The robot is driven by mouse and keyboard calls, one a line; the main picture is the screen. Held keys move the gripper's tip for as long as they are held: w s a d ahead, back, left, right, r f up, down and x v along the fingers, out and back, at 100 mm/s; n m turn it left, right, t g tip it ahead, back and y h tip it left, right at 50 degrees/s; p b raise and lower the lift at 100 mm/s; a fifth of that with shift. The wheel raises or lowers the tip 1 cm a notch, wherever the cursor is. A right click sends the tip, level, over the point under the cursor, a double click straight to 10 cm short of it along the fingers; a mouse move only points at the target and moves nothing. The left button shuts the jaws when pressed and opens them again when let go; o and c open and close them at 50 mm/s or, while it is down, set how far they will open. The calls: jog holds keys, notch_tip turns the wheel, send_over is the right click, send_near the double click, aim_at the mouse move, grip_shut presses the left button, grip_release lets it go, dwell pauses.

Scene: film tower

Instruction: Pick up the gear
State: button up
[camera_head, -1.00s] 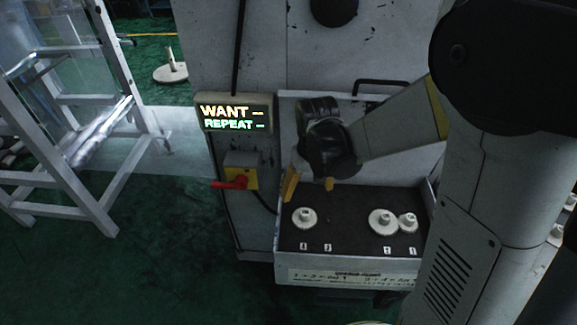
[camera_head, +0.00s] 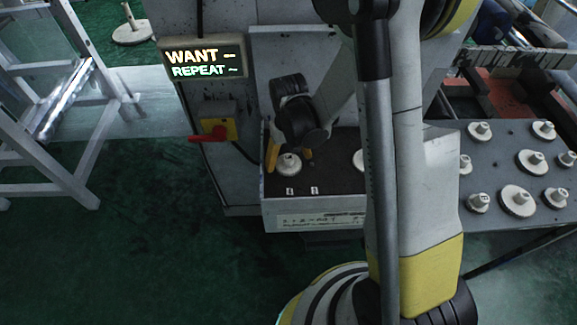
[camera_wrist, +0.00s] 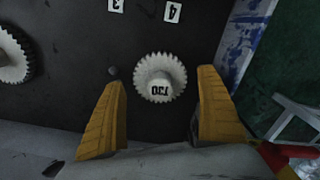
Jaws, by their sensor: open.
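A pale toothed gear with a raised hub (camera_wrist: 161,72) lies on the dark tray floor (camera_wrist: 85,50) in the wrist view. Its hub carries a dark printed number, seen upside down. It also shows in the head view (camera_head: 288,166). My gripper (camera_head: 289,154) is open with its yellow fingers above and around this gear, one finger to each side. In the wrist view the gripper (camera_wrist: 161,80) has visible gaps between the gear and both fingers. A second gear (camera_wrist: 12,58) is cut off at the left edge; my arm partly hides one in the head view (camera_head: 358,160).
Small number labels (camera_wrist: 172,12) lie beside the gear spots. The tray's front wall (camera_head: 310,215) is low. A grey table (camera_head: 490,150) with several gears stands to the right. A lit sign reading WANT and REPEAT (camera_head: 203,60) and a red-handled switch (camera_head: 210,135) are at left.

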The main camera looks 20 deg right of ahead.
jog(key=shift+f, duration=0.7)
jog(key=shift+r, duration=0.1)
jog(key=c, duration=1.3)
jog(key=shift+r, duration=0.15)
